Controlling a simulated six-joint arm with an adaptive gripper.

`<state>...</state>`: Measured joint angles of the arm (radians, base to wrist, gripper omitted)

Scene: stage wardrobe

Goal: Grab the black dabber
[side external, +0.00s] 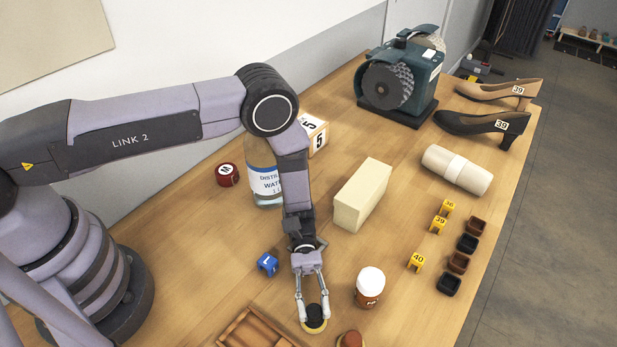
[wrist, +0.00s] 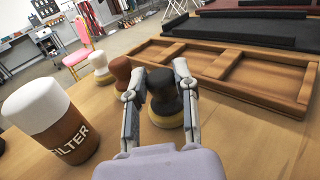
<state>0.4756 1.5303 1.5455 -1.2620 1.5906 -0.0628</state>
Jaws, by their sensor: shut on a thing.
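The black dabber (side external: 316,312) has a dark knob-like handle on a round cream-yellow pad.
A brown dabber (wrist: 121,72) and a paler one (wrist: 101,66) stand left of it in the wrist view. A compartmented wooden tray (wrist: 205,68) lies just beyond.

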